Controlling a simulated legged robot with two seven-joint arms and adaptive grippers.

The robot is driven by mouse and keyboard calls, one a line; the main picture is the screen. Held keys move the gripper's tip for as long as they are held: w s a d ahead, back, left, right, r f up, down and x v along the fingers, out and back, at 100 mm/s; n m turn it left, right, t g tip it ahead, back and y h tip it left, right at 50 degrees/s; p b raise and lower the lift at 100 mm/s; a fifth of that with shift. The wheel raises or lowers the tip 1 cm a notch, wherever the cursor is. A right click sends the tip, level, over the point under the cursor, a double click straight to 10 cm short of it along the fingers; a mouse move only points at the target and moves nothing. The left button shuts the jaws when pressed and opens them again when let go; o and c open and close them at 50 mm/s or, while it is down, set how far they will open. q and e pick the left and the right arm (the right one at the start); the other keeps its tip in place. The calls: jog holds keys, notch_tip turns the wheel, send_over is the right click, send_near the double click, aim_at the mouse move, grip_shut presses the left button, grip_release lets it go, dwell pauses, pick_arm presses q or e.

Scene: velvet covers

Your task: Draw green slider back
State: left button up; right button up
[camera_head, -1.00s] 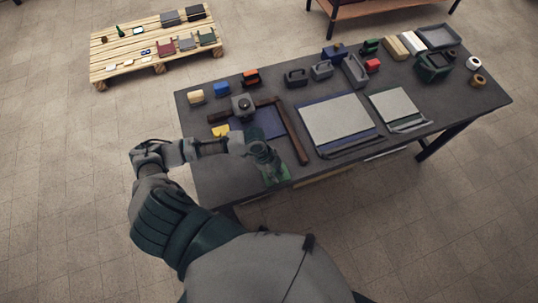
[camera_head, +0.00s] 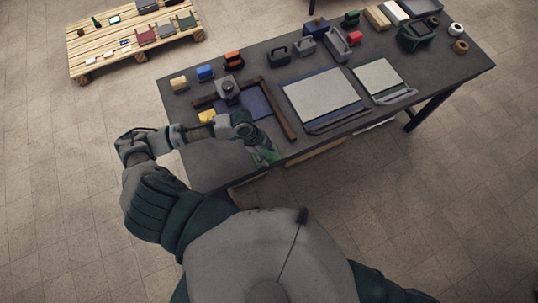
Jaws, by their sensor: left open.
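A green piece (camera_head: 267,158), which appears to be the slider, shows at the front edge of the dark table, to the left of the middle. My left gripper (camera_head: 256,146) is open right over it, pointing down. The gripper and wrist hide part of the green piece, and I cannot tell whether the fingers touch it. My right gripper is not in view.
A brown L-shaped frame (camera_head: 283,115) and a dark blue sheet (camera_head: 258,102) lie just behind the gripper. A pale panel (camera_head: 321,94) lies to the right. Small blocks line the table's back. The table top (camera_head: 205,160) left of the gripper is bare.

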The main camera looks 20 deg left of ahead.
pick_arm(q)
jog(key=v, duration=1)
jog(key=shift+r, duration=0.25)
jog(key=shift+a, duration=0.15)
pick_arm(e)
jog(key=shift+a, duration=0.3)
pick_arm(q)
jog(key=shift+f, duration=0.1)
